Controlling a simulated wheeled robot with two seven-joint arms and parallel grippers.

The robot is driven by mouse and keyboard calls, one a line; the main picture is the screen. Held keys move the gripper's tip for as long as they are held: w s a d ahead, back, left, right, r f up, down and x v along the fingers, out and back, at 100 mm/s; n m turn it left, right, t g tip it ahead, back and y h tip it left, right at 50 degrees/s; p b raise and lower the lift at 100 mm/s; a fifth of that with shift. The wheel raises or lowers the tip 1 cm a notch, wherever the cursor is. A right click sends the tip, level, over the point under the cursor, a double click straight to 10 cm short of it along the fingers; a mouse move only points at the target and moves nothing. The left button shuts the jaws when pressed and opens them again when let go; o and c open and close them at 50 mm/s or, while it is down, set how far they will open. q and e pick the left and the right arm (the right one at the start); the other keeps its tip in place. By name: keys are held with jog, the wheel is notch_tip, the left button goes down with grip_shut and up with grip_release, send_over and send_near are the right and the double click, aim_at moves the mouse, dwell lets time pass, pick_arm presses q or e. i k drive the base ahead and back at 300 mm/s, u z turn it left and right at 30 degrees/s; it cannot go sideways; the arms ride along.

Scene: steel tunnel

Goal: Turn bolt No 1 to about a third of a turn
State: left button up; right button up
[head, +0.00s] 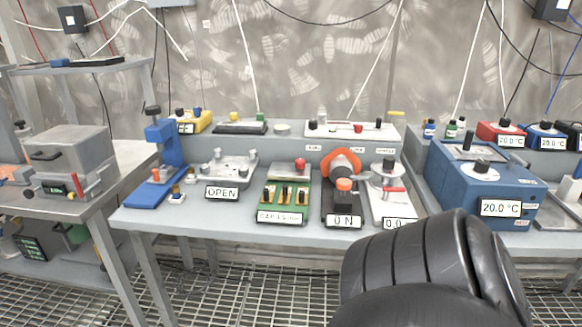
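I cannot make out any label reading No 1, so I cannot tell which part is bolt No 1. A grey metal fixture (228,168) with small upright posts or knobs stands on the bench behind a sign reading OPEN (222,193). Neither gripper shows. A black, ribbed part of my own arm fills the lower right and hides the bench's front edge there.
The grey bench (140,217) also holds a blue press stand (163,150), a green board (284,195), an orange-ringed device (342,160) and a white device with a red lever (393,188). A blue bath (470,190) reading 20.0 °C stands right. A grey box (72,150) stands left.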

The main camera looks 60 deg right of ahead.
aim_at(205, 169)
jog(key=z, duration=1.7)
